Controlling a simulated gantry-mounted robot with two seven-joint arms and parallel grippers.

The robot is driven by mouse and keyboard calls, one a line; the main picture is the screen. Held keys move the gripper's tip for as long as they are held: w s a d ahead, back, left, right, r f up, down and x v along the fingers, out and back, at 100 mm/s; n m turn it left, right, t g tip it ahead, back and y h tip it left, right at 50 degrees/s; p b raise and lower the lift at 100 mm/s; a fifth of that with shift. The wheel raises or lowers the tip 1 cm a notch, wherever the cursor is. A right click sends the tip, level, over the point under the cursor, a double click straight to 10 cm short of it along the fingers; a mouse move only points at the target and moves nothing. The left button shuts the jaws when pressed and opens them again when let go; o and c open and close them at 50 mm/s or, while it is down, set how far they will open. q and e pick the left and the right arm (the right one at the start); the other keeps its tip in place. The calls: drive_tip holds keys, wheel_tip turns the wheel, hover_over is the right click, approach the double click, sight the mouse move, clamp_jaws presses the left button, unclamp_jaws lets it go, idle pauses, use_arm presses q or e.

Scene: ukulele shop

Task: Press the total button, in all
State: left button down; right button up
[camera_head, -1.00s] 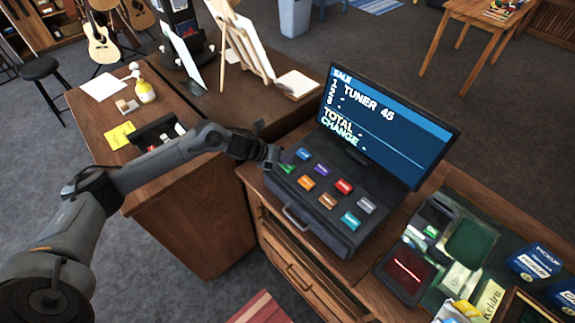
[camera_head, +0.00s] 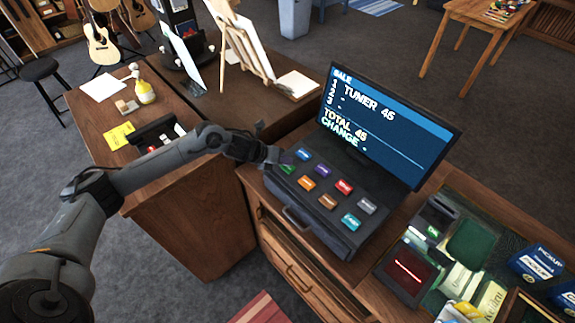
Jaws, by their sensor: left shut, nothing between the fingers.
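The dark cash register (camera_head: 335,237) stands on the wooden counter with two rows of coloured buttons: blue (camera_head: 303,154), purple (camera_head: 322,170), red (camera_head: 344,186), grey (camera_head: 366,206), green (camera_head: 287,169), orange (camera_head: 306,183), brown (camera_head: 328,202) and teal (camera_head: 350,222). Their labels are too small to read. The screen (camera_head: 385,125) reads SALE, TUNER 45, TOTAL 45 and CHANGE with no number after it. My left gripper (camera_head: 278,157) is shut and empty at the register's left end, right by the green button. I cannot tell whether it touches it. My right gripper is out of view.
A card terminal with a red-lit screen (camera_head: 410,270) and a green-lined tray (camera_head: 470,243) lie right of the register. The register's drawer front has a handle (camera_head: 299,219).

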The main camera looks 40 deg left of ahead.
sight(284, 167)
use_arm(q)
drive_tip(key=shift+r+p, duration=0.5)
drive_tip(key=shift+r, duration=0.3)
drive_tip(key=shift+r, duration=0.15)
drive_tip(key=shift+r+p, duration=1.65)
drive_tip(key=shift+r, duration=0.75)
drive_tip(key=s+d+n+p, duration=0.1)
drive_tip(key=d, duration=0.2)
drive_tip(key=s+d+f+n, duration=0.1)
drive_tip(key=d+n, duration=0.1)
drive_tip(key=d, duration=0.2)
drive_tip(key=s+d+f+n+p, duration=0.1)
drive_tip(key=d, duration=0.3)
drive_tip(key=shift+s+d+t+p, duration=0.1)
drive_tip(key=shift+s+t+p, duration=0.1)
drive_tip(key=shift+t+p, duration=0.2)
drive_tip(key=s+d+n+y+p, duration=0.1)
drive_tip(key=s+d+n+p, duration=0.1)
drive_tip(key=s+d+n, duration=0.45)
drive_tip(key=s+r+n+g+y+p, duration=0.1)
drive_tip(key=s+r+n+g+p, duration=0.1)
drive_tip(key=s+n, duration=0.7)
drive_tip(key=s+a+r+n+g+y+p, duration=0.1)
drive_tip(key=s+r+n+g+p, duration=0.2)
drive_tip(key=s+n, duration=0.7)
drive_tip(key=shift+s+a+y, duration=0.2)
drive_tip(key=shift+s+y, duration=0.2)
drive_tip(key=shift+s, duration=0.5)
